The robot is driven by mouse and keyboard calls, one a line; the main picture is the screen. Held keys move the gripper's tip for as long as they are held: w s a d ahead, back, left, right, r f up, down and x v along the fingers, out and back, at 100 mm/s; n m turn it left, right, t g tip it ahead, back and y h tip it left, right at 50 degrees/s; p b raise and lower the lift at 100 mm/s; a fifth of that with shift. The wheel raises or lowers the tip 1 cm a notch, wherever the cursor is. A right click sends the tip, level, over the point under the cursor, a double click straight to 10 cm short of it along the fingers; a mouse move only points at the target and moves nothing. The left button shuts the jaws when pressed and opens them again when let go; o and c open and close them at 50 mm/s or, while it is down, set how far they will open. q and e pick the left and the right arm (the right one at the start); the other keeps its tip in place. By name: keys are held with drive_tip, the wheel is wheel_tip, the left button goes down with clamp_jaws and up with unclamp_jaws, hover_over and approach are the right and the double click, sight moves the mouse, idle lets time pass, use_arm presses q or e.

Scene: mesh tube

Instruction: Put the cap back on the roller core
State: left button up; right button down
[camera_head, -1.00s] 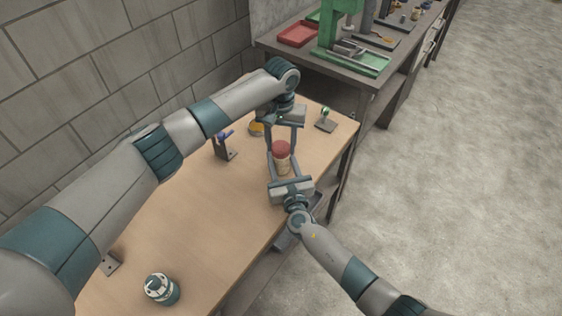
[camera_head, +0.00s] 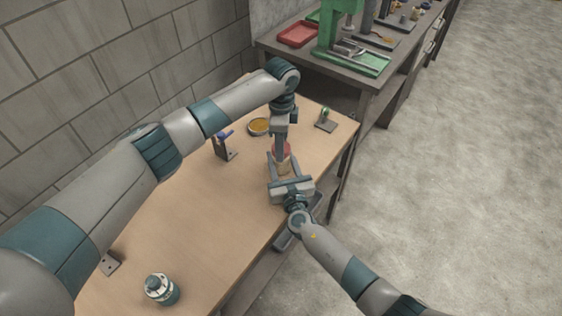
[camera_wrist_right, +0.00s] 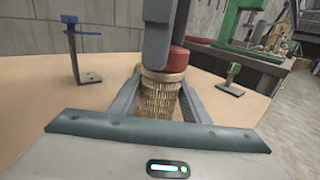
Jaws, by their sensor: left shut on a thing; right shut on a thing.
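The roller core is a pale golden mesh tube (camera_wrist_right: 160,95), upright near the table's right edge. The red cap (camera_wrist_right: 179,60) is at its top end; it also shows in the head view (camera_head: 287,149), partly behind my left gripper. The cap and the core look in contact, but I cannot tell how far the cap is seated. My left gripper (camera_head: 280,155) comes down from above and is shut on the cap; one finger hides much of it. My right gripper (camera_head: 283,168) is shut on the core from the near side, with a finger on each side.
Close behind stand a dark bracket with a blue piece (camera_head: 224,147), a round dish with orange contents (camera_head: 259,126) and a small stand with a green top (camera_head: 325,120). A green-and-white canister (camera_head: 160,288) stands at the near left. The middle of the table is clear.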

use_arm(q)
drive_tip(key=m, duration=0.2)
drive_tip(key=shift+a+m, duration=0.1)
drive_tip(key=shift+m, duration=0.3)
use_arm(e)
drive_tip(key=shift+d, duration=0.15)
use_arm(q)
drive_tip(key=o, duration=1.3)
drive_tip(key=shift+c, duration=0.2)
wheel_tip(320, 180, up, 12)
use_arm(e)
drive_tip(key=c, duration=0.9)
unclamp_jaws()
drive_tip(key=shift+s, duration=0.15)
